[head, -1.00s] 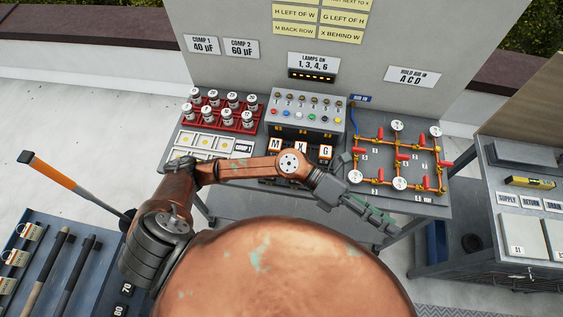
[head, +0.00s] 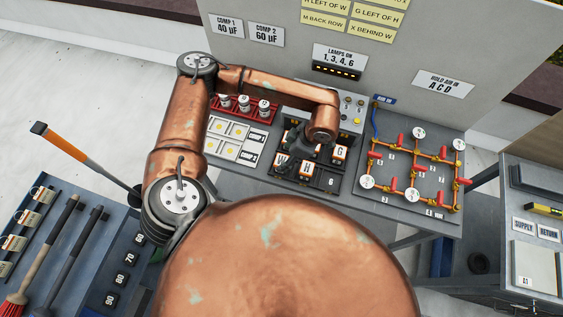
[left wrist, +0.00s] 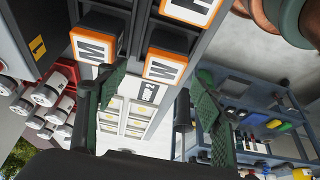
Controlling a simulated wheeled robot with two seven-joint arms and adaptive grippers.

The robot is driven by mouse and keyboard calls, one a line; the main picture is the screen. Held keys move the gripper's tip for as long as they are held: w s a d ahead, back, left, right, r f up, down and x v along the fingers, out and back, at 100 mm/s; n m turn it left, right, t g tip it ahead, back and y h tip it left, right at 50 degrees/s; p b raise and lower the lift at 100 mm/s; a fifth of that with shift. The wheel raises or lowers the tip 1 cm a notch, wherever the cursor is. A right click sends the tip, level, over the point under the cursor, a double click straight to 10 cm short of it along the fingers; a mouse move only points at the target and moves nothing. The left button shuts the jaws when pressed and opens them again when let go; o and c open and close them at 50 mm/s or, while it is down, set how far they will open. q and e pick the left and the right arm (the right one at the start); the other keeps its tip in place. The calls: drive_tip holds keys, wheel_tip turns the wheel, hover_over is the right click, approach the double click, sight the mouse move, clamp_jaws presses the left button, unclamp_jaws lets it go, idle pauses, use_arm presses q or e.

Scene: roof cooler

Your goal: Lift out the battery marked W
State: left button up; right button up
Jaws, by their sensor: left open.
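The battery marked W (head: 283,163) has an orange-edged white top and sits at the front left of the dark battery tray (head: 322,186). In the left wrist view an orange-edged battery (left wrist: 165,68), which I take as W, lies between the lines of my fingers. My left gripper (head: 292,146) is over the tray's left part, partly hidden by my arm. In the left wrist view its two green-padded fingers (left wrist: 160,82) are apart with nothing held. I cannot tell whether they touch the battery. My right gripper is not in view.
Battery H (head: 307,170) sits right of W, and battery G (head: 340,152) is at the back right. A neighbouring battery (left wrist: 93,47) is close to the left finger. Red-racked capacitors (head: 245,105) stand behind left. The gauge pipework (head: 412,165) is at the right.

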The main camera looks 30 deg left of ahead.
sight(282, 160)
use_arm(q)
drive_tip(key=x, duration=0.4)
drive_tip(key=shift+s+f+p, duration=0.2)
drive_tip(key=shift+f+p, duration=0.15)
drive_tip(key=shift+f, duration=0.1)
drive_tip(key=shift+d, duration=0.1)
drive_tip(key=shift+c, duration=0.4)
drive_tip(key=c, duration=1.5)
